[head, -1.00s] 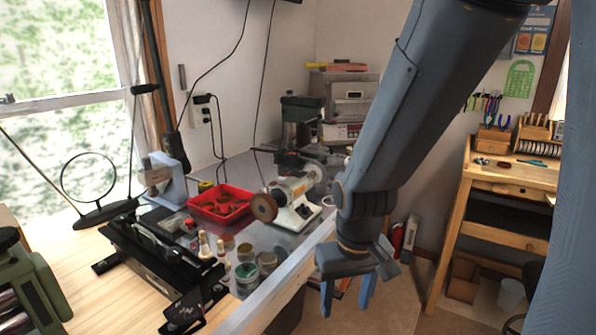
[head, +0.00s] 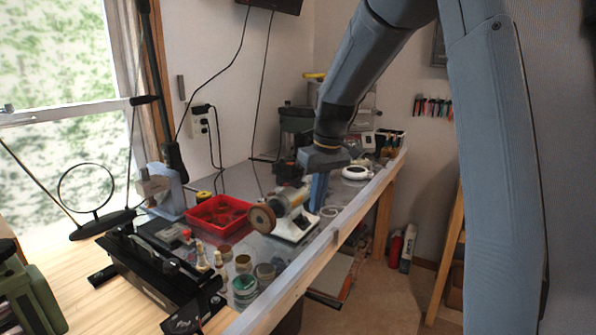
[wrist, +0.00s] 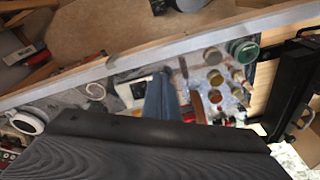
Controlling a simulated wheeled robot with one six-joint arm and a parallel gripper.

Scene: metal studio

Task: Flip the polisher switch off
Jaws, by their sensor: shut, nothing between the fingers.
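The polisher (head: 297,222) stands on the grey bench in the head view, with a white base, a tan motor body and a round brown wheel at its left end. My gripper (head: 318,192) points down at the polisher's right end, its blue fingers together and empty. They overlap the polisher in the picture; I cannot tell whether they touch it. In the wrist view, my fingers (wrist: 160,98) are closed beside the polisher's white base (wrist: 134,91). The brown wheel (wrist: 198,106) shows right of them. I cannot make out the switch; my gripper may hide it.
A red tray (head: 220,215) lies left of the polisher. Several small jars (head: 245,281) stand in front of it, near a black rack (head: 150,265). A white round object (head: 355,173) lies farther right. The bench's front edge (head: 330,240) runs close by, with open floor beyond it.

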